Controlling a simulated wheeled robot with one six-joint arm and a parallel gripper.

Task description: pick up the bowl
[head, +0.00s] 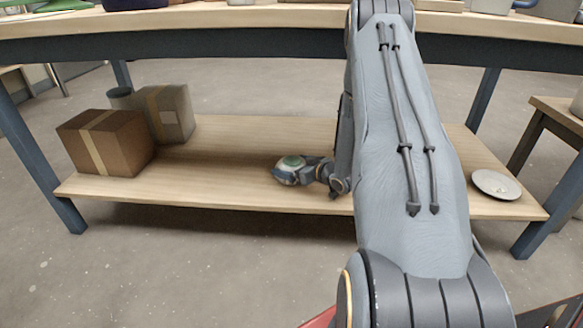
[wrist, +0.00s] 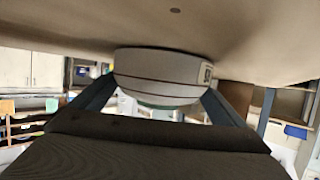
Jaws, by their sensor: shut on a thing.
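The bowl (head: 288,165) is small and pale with a green inside, at the middle of the lower shelf in the head view. My gripper (head: 308,172) reaches it from the right, low over the shelf. In the wrist view the bowl (wrist: 160,72) appears upside down, pale with dark lines and a small label. The two fingers of my gripper (wrist: 160,92) are on either side of it, shut on it. Whether the bowl still touches the shelf or is just clear of it, I cannot tell.
The lower wooden shelf (head: 235,150) lies under the tabletop (head: 250,17). Two cardboard boxes (head: 105,142) (head: 170,112) and a grey pot (head: 120,98) stand at its left. A pale plate (head: 496,184) lies at its right end.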

